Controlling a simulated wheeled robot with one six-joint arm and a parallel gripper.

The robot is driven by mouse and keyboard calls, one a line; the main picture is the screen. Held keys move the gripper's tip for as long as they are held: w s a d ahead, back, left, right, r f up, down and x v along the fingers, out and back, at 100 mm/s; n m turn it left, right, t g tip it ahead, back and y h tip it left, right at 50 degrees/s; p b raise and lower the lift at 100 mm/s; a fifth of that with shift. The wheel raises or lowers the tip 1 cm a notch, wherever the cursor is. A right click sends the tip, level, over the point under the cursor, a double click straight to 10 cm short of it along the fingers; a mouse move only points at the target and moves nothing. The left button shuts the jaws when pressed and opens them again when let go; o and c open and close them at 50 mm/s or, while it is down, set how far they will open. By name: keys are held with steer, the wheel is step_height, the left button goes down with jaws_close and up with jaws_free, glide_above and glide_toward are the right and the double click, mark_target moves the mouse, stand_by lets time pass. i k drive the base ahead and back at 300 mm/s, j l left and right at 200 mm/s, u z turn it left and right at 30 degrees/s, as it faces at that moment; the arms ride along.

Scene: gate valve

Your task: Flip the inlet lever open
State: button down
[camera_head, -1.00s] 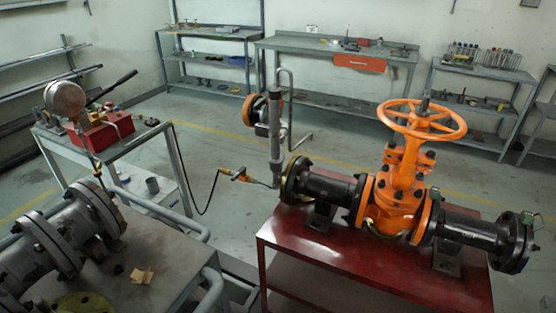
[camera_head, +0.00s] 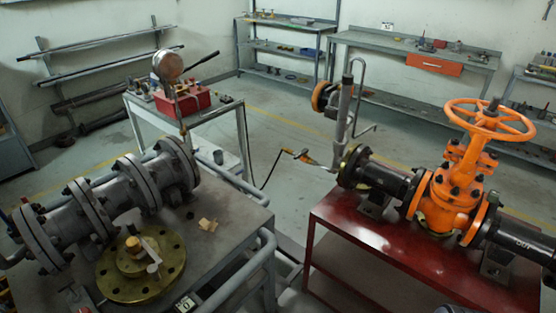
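The orange gate valve (camera_head: 455,185) with its handwheel (camera_head: 489,119) stands on the red bench at right. Its black inlet pipe (camera_head: 384,178) ends in a flange (camera_head: 352,166) on the left. A small yellow-orange fitting with a dark handle (camera_head: 301,155) sits on the hose line left of that flange. It may be the inlet lever, but it is too small to tell its position. My gripper is not in view.
The red bench (camera_head: 345,240) fills the lower right. A grey table (camera_head: 225,235) with grey flanged pipes (camera_head: 100,200) and a brass flange (camera_head: 140,265) is at left. A red pump box (camera_head: 183,103) stands on a cart behind. Open floor (camera_head: 285,125) lies between them.

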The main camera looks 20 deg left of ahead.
mark_target(305, 151)
steer(key=u, duration=0.65)
steer(key=i+j+z, duration=0.2)
steer(key=i+j, duration=0.45)
steer(key=i, duration=0.1)
